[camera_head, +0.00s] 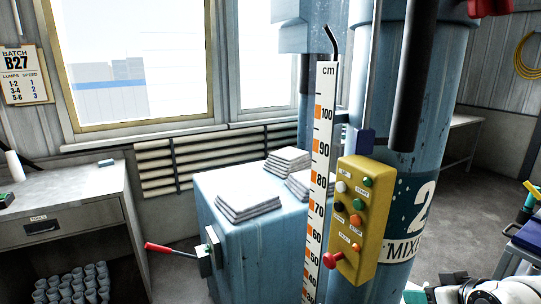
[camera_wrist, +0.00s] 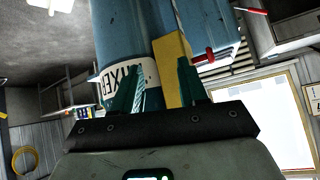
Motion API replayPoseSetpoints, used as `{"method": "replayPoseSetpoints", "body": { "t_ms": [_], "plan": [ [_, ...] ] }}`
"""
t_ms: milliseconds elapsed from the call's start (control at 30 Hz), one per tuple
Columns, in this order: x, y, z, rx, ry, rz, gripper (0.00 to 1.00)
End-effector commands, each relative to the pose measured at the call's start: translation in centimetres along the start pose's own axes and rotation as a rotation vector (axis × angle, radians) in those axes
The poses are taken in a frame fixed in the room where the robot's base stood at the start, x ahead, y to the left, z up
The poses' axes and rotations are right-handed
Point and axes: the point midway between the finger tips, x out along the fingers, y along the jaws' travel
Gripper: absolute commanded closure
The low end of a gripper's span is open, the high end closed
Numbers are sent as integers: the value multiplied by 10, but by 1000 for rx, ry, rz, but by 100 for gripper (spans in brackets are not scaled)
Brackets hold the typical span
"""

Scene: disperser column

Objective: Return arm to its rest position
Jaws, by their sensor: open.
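My gripper (camera_wrist: 162,66) shows in the wrist view with its two dark green fingers apart and nothing visibly held between them. Beyond the fingers are the blue mixer column (camera_wrist: 122,40) with its white label and the yellow control box (camera_wrist: 172,62). The picture there is turned, and I cannot tell the exact distance to them. In the head view, white parts of my arm (camera_head: 488,291) show at the lower right, low and beside the column (camera_head: 425,150). The gripper itself is not clear there.
The yellow button box (camera_head: 360,215) and the upright cm scale (camera_head: 320,180) stand in front of the column. A blue cabinet (camera_head: 215,240) bears stacked white sheets and a red-handled lever (camera_head: 165,249). A grey desk (camera_head: 70,195) stands left. A blue cart (camera_head: 530,236) is at the right edge.

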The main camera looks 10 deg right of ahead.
Motion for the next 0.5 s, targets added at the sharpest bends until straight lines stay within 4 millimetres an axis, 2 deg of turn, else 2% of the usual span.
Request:
{"method": "replayPoseSetpoints", "body": {
  "t_ms": [33, 133, 233, 400, 500],
  "plan": [
    [12, -11, 34, 15, -63, -5, 57],
    [24, -28, 93, 38, -172, 0, 57],
    [29, -43, 153, 53, -285, 13, 57],
    [18, -62, 252, 57, -472, 50, 57],
    [5, -67, 300, 50, -566, 78, 57]
  ]
}}
